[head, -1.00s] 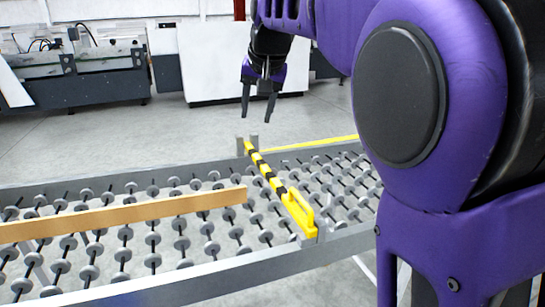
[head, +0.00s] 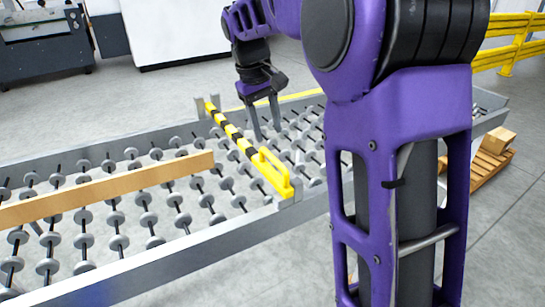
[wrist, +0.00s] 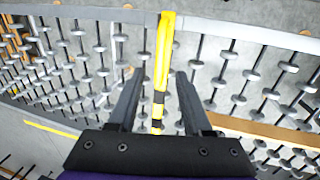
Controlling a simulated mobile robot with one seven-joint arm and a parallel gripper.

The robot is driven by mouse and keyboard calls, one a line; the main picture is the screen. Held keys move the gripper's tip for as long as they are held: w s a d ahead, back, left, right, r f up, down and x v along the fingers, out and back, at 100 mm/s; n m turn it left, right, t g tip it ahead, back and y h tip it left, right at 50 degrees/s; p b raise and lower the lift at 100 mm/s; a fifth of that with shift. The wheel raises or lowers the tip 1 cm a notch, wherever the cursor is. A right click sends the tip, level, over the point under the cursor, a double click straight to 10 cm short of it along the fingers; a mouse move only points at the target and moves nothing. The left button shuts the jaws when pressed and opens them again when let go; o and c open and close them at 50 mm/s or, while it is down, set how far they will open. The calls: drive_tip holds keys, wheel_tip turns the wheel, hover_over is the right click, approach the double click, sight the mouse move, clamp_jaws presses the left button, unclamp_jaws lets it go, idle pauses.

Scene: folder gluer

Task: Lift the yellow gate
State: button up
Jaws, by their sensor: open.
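The yellow gate (head: 236,139) is a yellow and black striped bar lying across the roller conveyor, with a yellow handle (head: 274,172) at its near end. In the wrist view the gate (wrist: 164,62) runs lengthwise between my two fingers. My gripper (head: 266,138) is open and empty. In the head view its fingers point down just right of the bar's middle. I cannot tell how far above the bar the fingertips are.
The roller conveyor (head: 150,258) has raised metal side rails. A tan wooden board (head: 110,187) lies along it, its end close to the gate. A carton (head: 499,138) rests on a pallet at the right. Yellow railing (head: 517,50) stands behind.

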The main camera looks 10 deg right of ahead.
sight(274, 158)
drive_tip(key=f, duration=0.2)
drive_tip(key=d+f+b, duration=0.1)
drive_tip(key=f, duration=0.5)
drive_tip(key=shift+w+d, duration=0.25)
drive_tip(key=shift+w, duration=0.05)
drive_tip(key=shift+c, duration=0.2)
clamp_jaws()
idle(0.8)
